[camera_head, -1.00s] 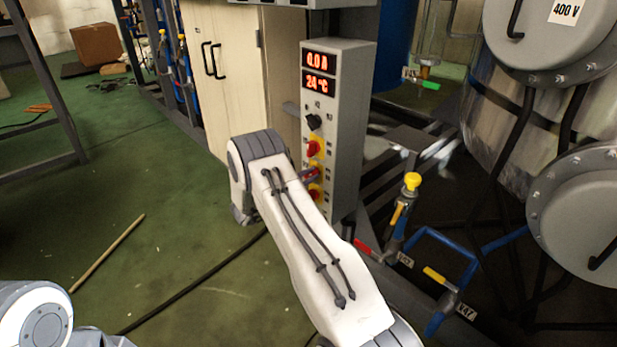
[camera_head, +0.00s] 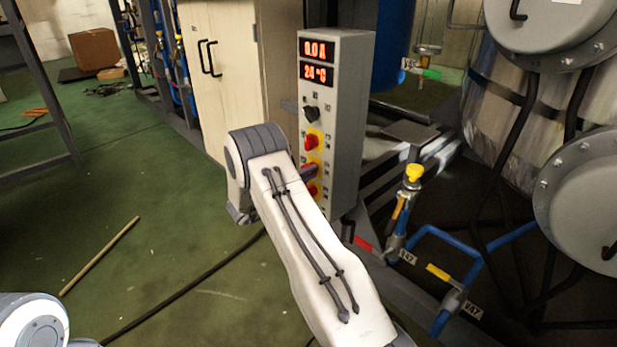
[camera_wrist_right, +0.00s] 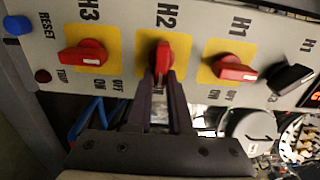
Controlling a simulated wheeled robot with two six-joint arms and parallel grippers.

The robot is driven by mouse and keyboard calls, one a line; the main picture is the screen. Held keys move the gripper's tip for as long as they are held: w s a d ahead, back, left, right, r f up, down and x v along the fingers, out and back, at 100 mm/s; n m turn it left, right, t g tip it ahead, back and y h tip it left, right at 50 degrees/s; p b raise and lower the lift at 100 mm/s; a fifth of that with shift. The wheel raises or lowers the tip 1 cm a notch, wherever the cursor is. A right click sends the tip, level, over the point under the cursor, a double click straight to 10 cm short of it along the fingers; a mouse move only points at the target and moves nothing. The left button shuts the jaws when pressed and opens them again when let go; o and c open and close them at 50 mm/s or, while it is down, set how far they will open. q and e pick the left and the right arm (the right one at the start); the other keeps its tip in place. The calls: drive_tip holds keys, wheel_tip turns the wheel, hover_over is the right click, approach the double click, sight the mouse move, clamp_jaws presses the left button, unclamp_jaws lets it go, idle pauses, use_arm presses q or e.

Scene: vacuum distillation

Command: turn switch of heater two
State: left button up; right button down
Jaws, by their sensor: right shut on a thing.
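The grey heater control panel (camera_head: 346,125) stands upright in the head view, its display reading 0.0 A and 24 °C. In the right wrist view, the red H2 switch (camera_wrist_right: 160,52) sits on a yellow plate. My right gripper (camera_wrist_right: 161,82) is shut on its handle, which lies between the fingertips and points down in that view. In the head view my right gripper (camera_head: 308,171) reaches the panel from the left and mostly hides this switch. The red H1 switch (camera_wrist_right: 234,70) and red H3 switch (camera_wrist_right: 83,52) are untouched on either side. My left gripper is out of view.
A black knob (camera_wrist_right: 290,77) sits beside H1. A blue button (camera_wrist_right: 17,25) is at the panel's other end. A cream cabinet (camera_head: 222,80) stands behind the panel. Blue pipes with a yellow-topped valve (camera_head: 414,173) are to its right. A stick (camera_head: 100,256) lies on the open green floor.

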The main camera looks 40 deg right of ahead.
drive_tip(key=shift+f, duration=0.1)
idle(0.4)
drive_tip(key=c, duration=0.8)
unclamp_jaws()
drive_tip(key=shift+a, duration=0.15)
drive_tip(key=a+p, duration=0.1)
drive_tip(key=a, duration=0.6)
drive_tip(key=s+a+p, duration=0.1)
drive_tip(key=a, duration=0.2)
drive_tip(key=shift+a+p, duration=0.15)
drive_tip(key=shift+p, duration=0.2)
drive_tip(key=shift+w, duration=0.1)
